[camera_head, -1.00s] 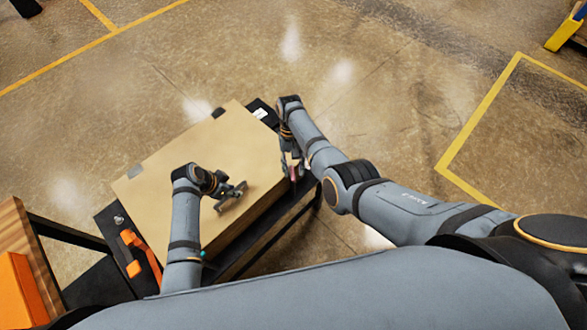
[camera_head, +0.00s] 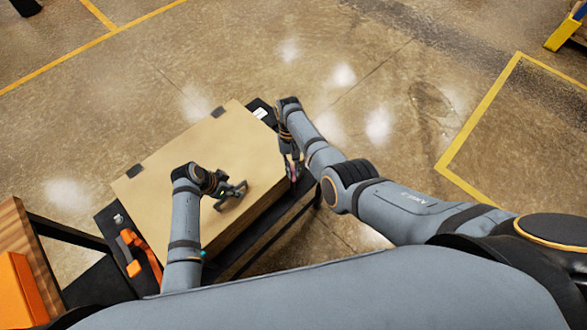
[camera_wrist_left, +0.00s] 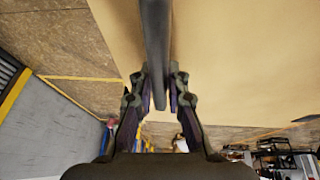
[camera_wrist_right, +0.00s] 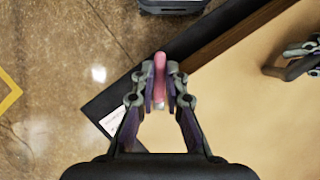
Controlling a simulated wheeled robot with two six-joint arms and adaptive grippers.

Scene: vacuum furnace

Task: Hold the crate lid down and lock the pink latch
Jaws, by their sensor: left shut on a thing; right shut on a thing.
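The crate lid (camera_head: 215,140) is a flat tan panel, lying closed on the crate (camera_head: 262,208) as far as I can see. A dark bar handle (camera_wrist_left: 155,45) runs across the lid, and my left gripper (camera_head: 240,190) is shut on it; the bar passes between its fingers in the left wrist view (camera_wrist_left: 158,88). The pink latch (camera_wrist_right: 160,72) is at the crate's right end. My right gripper (camera_head: 294,172) is shut on it, with the latch upright between the fingertips in the right wrist view (camera_wrist_right: 160,88). The latch's base is hidden by the fingers.
The crate stands on a dark table (camera_head: 108,225). An orange strap-like item (camera_head: 133,268) lies at its left end. A wooden surface with an orange box (camera_head: 20,290) is at the far left. A white label (camera_head: 260,113) is behind the crate. The floor beyond is open.

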